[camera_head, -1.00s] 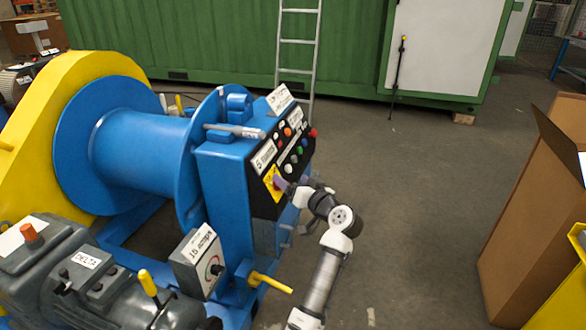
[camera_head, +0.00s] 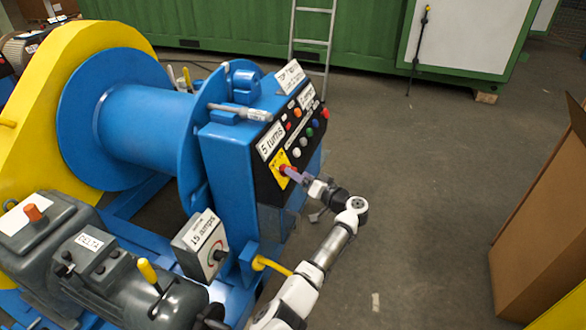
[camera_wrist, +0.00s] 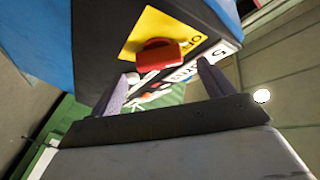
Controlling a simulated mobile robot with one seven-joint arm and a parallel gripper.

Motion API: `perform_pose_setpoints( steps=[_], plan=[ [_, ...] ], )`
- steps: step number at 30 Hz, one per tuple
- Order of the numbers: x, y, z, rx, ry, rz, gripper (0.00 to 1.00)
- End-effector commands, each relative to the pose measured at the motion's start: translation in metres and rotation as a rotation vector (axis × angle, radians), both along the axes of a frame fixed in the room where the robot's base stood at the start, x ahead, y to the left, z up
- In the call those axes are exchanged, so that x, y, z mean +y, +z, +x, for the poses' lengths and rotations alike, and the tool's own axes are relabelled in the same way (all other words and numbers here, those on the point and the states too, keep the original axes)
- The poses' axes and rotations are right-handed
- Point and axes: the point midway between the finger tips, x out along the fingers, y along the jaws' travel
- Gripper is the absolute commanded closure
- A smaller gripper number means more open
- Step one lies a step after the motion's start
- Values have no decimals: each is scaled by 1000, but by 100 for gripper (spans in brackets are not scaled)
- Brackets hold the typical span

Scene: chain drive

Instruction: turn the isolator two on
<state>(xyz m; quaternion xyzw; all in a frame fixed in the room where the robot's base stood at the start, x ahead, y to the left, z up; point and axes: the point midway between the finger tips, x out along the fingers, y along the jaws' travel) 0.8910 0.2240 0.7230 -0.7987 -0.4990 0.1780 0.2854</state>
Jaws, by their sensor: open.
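A red rotary handle (camera_head: 286,170) sits on a yellow plate (camera_head: 277,161) low on the black control panel of the blue winch. I take it as the isolator; no "two" marking is readable. In the wrist view the red handle (camera_wrist: 163,56) stands out from the yellow plate (camera_wrist: 146,25), with partly readable "OF" lettering. My gripper (camera_head: 296,176) is at the handle from the right. In the wrist view my gripper (camera_wrist: 163,86) has its purple fingers apart, one on each side below the handle, with no clear contact. The handle's exact angle is hard to tell.
Coloured buttons (camera_head: 297,152) and a "5 turns" label (camera_head: 271,141) are above the handle. A grey "15 amps" box (camera_head: 201,243) with a dial and a yellow lever (camera_head: 270,264) are lower left. A cardboard box (camera_head: 540,215) stands right.

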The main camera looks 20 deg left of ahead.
Motion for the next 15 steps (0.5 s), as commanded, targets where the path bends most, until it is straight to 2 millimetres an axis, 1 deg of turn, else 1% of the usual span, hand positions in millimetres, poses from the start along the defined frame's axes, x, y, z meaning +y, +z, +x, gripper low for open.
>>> perform_pose_setpoints(
  steps=[1,6,10,15],
  plan=[
    [9,2,4,0,2,3,19],
    [27,1,14,0,0,2,19],
    [33,0,16,0,-1,0,19],
    [35,0,17,0,-2,-2,19]
  ],
)
